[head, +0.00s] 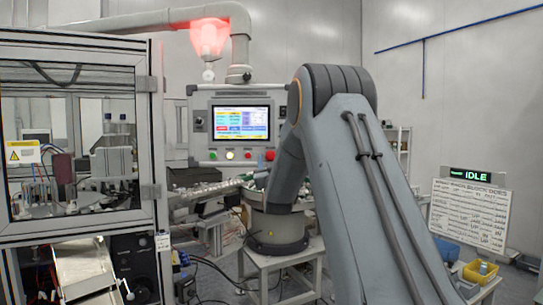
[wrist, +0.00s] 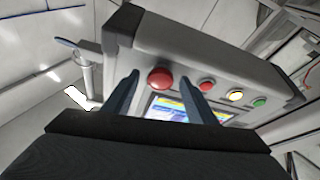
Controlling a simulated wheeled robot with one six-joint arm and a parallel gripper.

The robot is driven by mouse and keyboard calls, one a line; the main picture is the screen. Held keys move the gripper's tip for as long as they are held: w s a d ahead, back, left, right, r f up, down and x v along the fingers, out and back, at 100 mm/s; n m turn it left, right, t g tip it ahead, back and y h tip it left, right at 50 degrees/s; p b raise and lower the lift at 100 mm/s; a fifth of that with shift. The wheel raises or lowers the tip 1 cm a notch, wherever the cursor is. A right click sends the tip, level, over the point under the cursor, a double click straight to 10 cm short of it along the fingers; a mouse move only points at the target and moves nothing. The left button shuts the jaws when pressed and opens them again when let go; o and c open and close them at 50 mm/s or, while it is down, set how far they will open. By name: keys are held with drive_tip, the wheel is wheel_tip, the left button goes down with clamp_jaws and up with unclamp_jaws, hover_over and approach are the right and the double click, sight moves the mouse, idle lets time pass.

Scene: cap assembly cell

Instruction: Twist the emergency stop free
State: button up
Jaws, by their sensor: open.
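The emergency stop is a large red mushroom button on the grey control panel. In the wrist view the emergency stop (wrist: 160,78) appears between the fingertips of my gripper (wrist: 157,73). The fingers are open with nothing held, and the gap to the button is hard to judge. In the head view the emergency stop (head: 270,155) is at the right end of the panel's button row, just left of my arm. My gripper is hidden behind my arm there.
The control panel (head: 202,168) has a lit screen (head: 240,118) and smaller red (head: 248,155), yellow (head: 229,155) and green (head: 213,155) buttons. A red lamp (head: 209,40) glows above. A glazed machine cabinet (head: 150,115) stands left. A sign (head: 470,174) reads IDLE.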

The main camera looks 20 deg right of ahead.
drive_tip(key=shift+w, duration=0.2)
drive_tip(key=c, duration=1.1)
drive_tip(key=shift+m+b, duration=0.4)
drive_tip(key=shift+b, duration=0.15)
drive_tip(key=m+h+b, duration=0.1)
drive_tip(key=m+b, duration=0.1)
drive_tip(key=m+g+h+b, duration=0.1)
drive_tip(key=m+h+b, duration=0.1)
drive_tip(key=b, duration=0.1)
drive_tip(key=shift+w+a+f+m+b, duration=0.1)
drive_tip(key=shift+a+m+b, duration=0.05)
drive_tip(key=shift+m+b, duration=0.2)
drive_tip(key=m+g+h+b, duration=0.1)
drive_tip(key=m+b, duration=0.2)
drive_tip(key=m, duration=0.1)
drive_tip(key=shift+r+m+g+h+b, duration=0.25)
drive_tip(key=shift+m+g+h+b, duration=0.4)
drive_tip(key=shift+m+b, duration=0.3)
